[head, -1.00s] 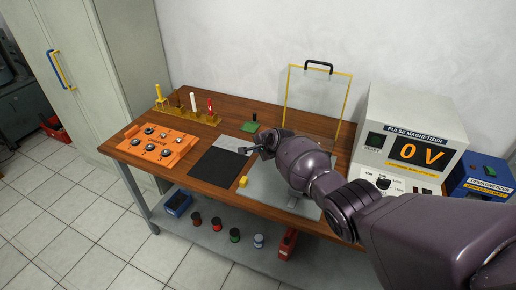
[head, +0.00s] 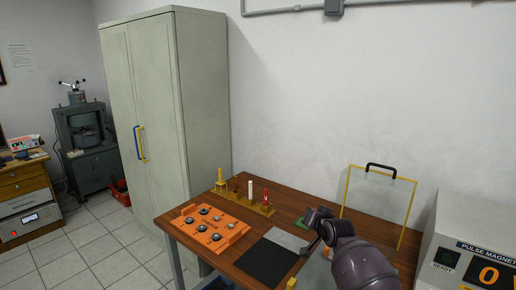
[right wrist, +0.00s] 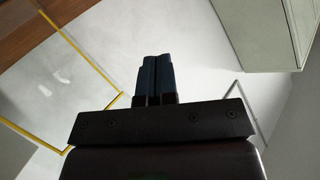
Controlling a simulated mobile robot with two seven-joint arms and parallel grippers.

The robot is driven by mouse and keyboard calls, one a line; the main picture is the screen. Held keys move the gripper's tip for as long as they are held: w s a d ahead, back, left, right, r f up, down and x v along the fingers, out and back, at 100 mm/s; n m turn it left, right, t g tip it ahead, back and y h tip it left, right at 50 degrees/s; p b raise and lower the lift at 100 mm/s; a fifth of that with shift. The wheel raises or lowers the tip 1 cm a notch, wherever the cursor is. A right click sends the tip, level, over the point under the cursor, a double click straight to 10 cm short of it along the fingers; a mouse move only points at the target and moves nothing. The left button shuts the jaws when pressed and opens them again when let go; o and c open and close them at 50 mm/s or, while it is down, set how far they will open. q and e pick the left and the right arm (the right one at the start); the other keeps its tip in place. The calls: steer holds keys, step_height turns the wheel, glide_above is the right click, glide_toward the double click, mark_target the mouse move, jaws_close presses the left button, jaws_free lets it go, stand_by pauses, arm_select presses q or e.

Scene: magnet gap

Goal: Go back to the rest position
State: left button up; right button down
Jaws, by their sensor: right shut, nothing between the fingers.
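My right gripper (head: 318,222) is over the right part of the wooden workbench (head: 283,220) in the head view, with its arm coming in from the lower right. In the right wrist view its two dark fingers (right wrist: 158,72) are pressed together with nothing between them. The yellow-framed clear shield (head: 378,205) with a black handle stands close to the right of the gripper. A green block piece (head: 298,222) shows just left of the gripper, partly hidden by it. My left gripper is out of view.
An orange tray (head: 207,228) with several round knobs sits at the bench's left. Behind it a yellow rack (head: 262,208) holds upright tools. A black mat (head: 266,262) lies in front. The pulse magnetizer (head: 470,250) stands at right. A tall cabinet (head: 150,85) is at left.

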steer(key=s+d+f+n+h+b, duration=0.1)
steer(key=s+d+f, duration=0.2)
steer(key=s+f, duration=0.4)
steer(key=s+d+f+n+g+h, duration=0.1)
steer(key=s+d+f, duration=0.3)
steer(key=s, duration=2.1)
steer(key=s+d+f+n+g+h+b, duration=0.1)
steer(key=s+d+f+n, duration=0.1)
steer(key=s+f, duration=0.8)
steer(key=s+d, duration=0.1)
steer(key=s, duration=0.5)
steer(key=shift+d+f+h+b, duration=0.25)
steer(key=shift+f+h+b, duration=0.05)
steer(key=shift+f, duration=0.05)
steer(key=shift+w, duration=0.1)
